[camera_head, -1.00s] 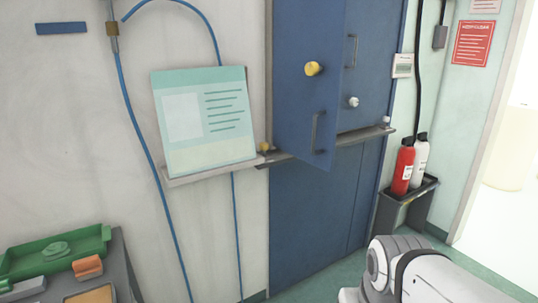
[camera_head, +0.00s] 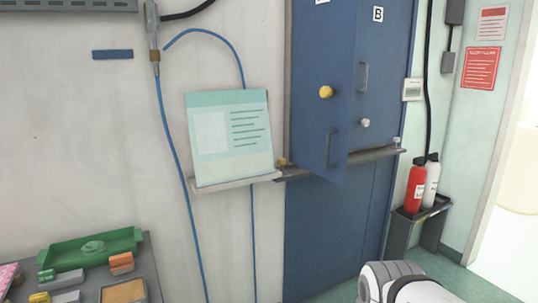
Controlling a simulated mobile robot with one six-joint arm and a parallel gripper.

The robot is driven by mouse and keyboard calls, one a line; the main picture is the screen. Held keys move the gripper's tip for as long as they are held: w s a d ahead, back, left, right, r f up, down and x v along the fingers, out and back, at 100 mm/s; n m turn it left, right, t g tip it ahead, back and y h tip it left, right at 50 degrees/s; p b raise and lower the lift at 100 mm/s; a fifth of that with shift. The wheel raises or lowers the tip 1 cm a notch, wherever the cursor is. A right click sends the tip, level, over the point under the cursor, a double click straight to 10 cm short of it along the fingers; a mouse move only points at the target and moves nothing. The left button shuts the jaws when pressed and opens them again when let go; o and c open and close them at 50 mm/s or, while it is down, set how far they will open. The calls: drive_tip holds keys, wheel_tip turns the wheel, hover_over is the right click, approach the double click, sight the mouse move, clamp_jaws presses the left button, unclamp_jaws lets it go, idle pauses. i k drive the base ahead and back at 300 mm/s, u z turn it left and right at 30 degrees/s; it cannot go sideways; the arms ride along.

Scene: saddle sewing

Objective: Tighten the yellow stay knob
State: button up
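A round yellow knob (camera_head: 326,92) sits on the face of the left blue door (camera_head: 310,60), which stands ajar. A smaller yellow knob (camera_head: 281,162) sits at the left end of the grey ledge (camera_head: 370,155) across the cabinet front. I cannot tell from the picture which of the two is the stay knob, or how tight either is. A white arm link of mine (camera_head: 390,284) shows at the bottom right, well below and right of both knobs. My gripper is out of view.
The right blue door (camera_head: 383,60), marked B, has a white knob (camera_head: 364,123). A second white knob (camera_head: 396,141) is at the ledge's right end. A sign board (camera_head: 230,137), blue hose (camera_head: 176,165), tray table (camera_head: 152,262) and red extinguisher (camera_head: 415,186) flank the cabinet.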

sight(281, 161)
drive_tip(key=u, duration=0.1)
drive_tip(key=i, duration=1.9)
drive_tip(key=z, duration=0.7)
drive_tip(key=k, duration=0.8)
drive_tip(key=z, duration=0.2)
drive_tip(key=i, duration=0.85)
drive_tip(key=u, duration=0.1)
